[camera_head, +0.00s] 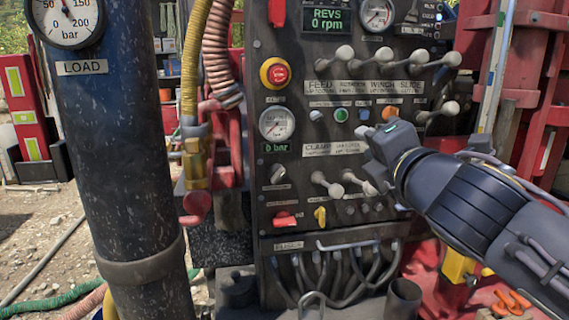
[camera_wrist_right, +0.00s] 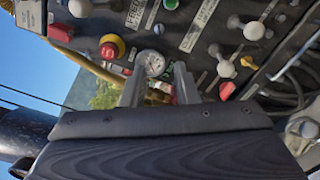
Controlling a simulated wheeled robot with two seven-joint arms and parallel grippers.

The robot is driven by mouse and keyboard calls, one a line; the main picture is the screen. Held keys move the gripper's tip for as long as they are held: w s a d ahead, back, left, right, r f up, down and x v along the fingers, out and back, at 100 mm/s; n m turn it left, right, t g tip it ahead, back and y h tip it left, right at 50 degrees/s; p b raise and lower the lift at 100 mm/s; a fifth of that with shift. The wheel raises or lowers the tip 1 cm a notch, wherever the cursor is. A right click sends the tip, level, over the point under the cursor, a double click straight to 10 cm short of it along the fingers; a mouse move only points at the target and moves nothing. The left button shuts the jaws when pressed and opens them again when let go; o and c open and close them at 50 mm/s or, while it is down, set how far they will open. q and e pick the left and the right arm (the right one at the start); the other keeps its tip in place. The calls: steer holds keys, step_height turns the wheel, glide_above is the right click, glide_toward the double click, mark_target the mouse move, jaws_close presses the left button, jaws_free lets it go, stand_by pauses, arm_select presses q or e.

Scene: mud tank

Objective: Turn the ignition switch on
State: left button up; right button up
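The control panel (camera_head: 345,105) stands upright in the middle of the head view. I cannot read which control is the ignition switch. Low on the panel are a yellow switch (camera_head: 320,216), a red switch (camera_head: 285,219) and a grey knob (camera_head: 278,174). The red switch also shows in the right wrist view (camera_wrist_right: 227,90). My right gripper (camera_head: 378,134) is in front of the panel's right half, above and right of these switches. In the right wrist view its two fingers (camera_wrist_right: 160,82) are apart with nothing between them. My left gripper is not in view.
A red emergency button (camera_head: 275,73) and a pressure gauge (camera_head: 277,123) are on the panel's left. White-knobbed levers (camera_head: 345,54) stick out along the top, others (camera_head: 327,184) below. A thick dark column (camera_head: 115,150) stands at left. Cables (camera_head: 335,270) hang below the panel.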

steer(key=s+d+f+m+g+h, duration=0.25)
steer(key=s+d+f+m, duration=0.25)
steer(key=f+m, duration=0.45)
steer(key=s+d+f+m+g+h, duration=0.1)
steer(key=s+d+f+m+g, duration=0.4)
steer(key=f, duration=0.7)
steer(key=s+a+f+m+g+y, duration=0.3)
steer(key=s+f+m+g+y, duration=0.1)
steer(key=s+f+m, duration=0.9)
step_height(320, 180, down, 2)
steer(key=shift+s+f, duration=0.1)
steer(key=shift+s, duration=0.35)
steer(key=shift+g, duration=0.25)
